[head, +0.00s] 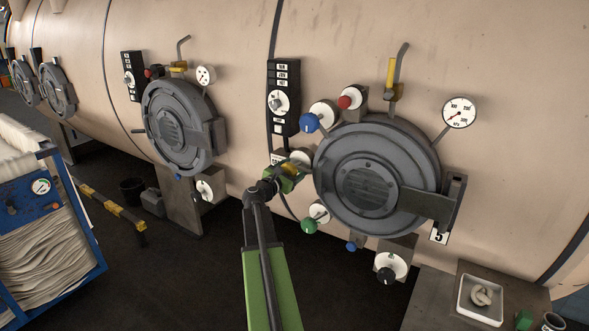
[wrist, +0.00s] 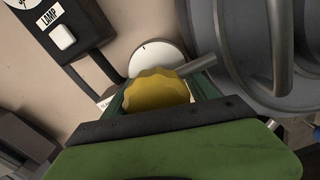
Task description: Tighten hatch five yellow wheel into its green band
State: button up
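Hatch five (head: 375,180) is the large grey round door on the right, with a "5" plate at its lower right. Its yellow wheel (head: 291,168) sits left of the door, in front of a white dial (wrist: 158,56) with a dark tick at its top. My gripper (head: 284,178) is at this wheel. In the wrist view the scalloped yellow wheel (wrist: 160,92) fills the space between my green fingers, which appear closed against its sides. Its lower part is hidden by my gripper. I see no green band on the visible part of the dial, and no pointer reading.
A black control panel (head: 284,98) is above the wheel. A blue knob (head: 310,122), a red knob (head: 346,102) and a green knob (head: 308,226) surround the door's left side. A grey bar (wrist: 197,65) passes close to my right finger. A blue cart (head: 45,215) stands at left.

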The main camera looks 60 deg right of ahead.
jog(key=shift+o, duration=1)
jog(key=a, duration=1.7)
jog(key=shift+a, duration=0.25)
jog(key=shift+w, duration=0.1)
